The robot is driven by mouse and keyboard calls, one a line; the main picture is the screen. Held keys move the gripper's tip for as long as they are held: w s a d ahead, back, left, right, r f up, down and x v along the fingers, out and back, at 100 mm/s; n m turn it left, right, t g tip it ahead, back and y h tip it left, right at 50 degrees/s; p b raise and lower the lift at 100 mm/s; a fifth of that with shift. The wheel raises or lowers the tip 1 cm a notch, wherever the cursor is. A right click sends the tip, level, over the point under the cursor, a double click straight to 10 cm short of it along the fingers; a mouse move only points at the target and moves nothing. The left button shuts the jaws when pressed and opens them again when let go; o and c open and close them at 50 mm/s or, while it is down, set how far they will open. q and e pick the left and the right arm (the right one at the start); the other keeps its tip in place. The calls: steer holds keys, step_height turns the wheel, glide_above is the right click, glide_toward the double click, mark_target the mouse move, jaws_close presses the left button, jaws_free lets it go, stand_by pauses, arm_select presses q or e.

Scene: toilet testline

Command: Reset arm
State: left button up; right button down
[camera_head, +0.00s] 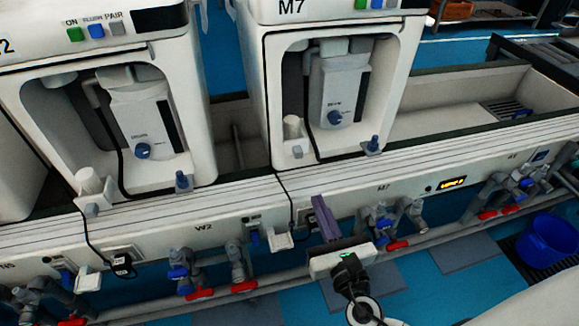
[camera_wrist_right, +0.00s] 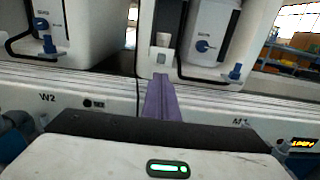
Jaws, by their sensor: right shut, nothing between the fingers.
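My right gripper (camera_head: 319,202) is in front of the testline rail near the M7 label. Its purple fingers are together and empty, pointing at the rail below the M7 unit. In the right wrist view the shut fingers (camera_wrist_right: 160,80) point toward the lower left part of the M7 unit. The white M7 unit (camera_head: 256,90) stands behind the rail, with a grey box and blue knob inside its opening. My left gripper is not in either view.
The white testline rail (camera_head: 205,222) runs across the front. Valves with red handles (camera_head: 200,293) and pipes stick out below it. Another white unit (camera_head: 190,70) stands left of M7. A blue bucket (camera_head: 548,238) is on the floor at the right. An empty trough section (camera_head: 440,120) lies right of M7.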

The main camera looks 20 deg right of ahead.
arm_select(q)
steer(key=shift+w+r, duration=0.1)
